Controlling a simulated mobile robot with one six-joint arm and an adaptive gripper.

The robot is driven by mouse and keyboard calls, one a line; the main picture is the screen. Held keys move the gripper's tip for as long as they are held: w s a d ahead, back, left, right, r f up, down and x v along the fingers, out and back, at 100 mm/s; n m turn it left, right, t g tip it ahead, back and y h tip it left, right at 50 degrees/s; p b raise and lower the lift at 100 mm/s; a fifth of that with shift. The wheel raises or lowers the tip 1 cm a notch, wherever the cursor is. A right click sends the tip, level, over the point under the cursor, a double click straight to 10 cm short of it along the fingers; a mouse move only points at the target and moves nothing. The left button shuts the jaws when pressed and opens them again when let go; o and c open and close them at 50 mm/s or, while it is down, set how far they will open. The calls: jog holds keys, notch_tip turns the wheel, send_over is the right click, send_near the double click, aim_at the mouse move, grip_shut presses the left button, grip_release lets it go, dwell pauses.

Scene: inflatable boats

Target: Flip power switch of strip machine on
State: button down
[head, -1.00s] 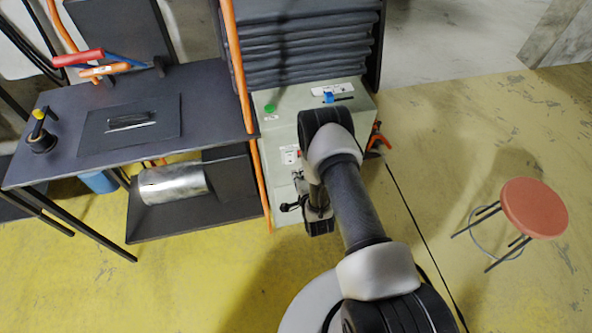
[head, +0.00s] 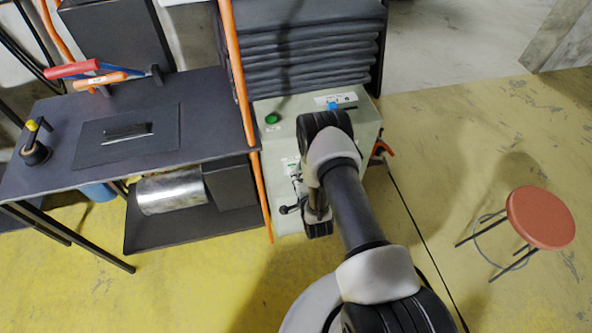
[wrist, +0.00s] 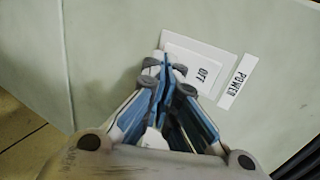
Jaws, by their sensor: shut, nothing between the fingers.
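The strip machine (head: 275,136) is a pale grey-green cabinet in the head view, with a green button and a blue knob on top. A small white plate (head: 290,166) is on its front face, just left of my arm, with a small greenish spot. In the wrist view a white switch plate (wrist: 207,62) reads OFF, beside a POWER label (wrist: 233,82). My gripper (wrist: 165,62) is shut and empty, its blue-lined fingers together. Its tips are over the plate's left part, touching or very close; I cannot tell which.
A dark workbench (head: 60,150) with red- and orange-handled tools stands to the left. An orange post (head: 236,75) rises between bench and machine. A red stool (head: 541,217) stands at the right.

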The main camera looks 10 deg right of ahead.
jog(key=shift+s+r+p, duration=0.1)
jog(key=shift+r+p, duration=0.45)
jog(key=shift+r, duration=0.35)
jog(key=shift+f, duration=0.15)
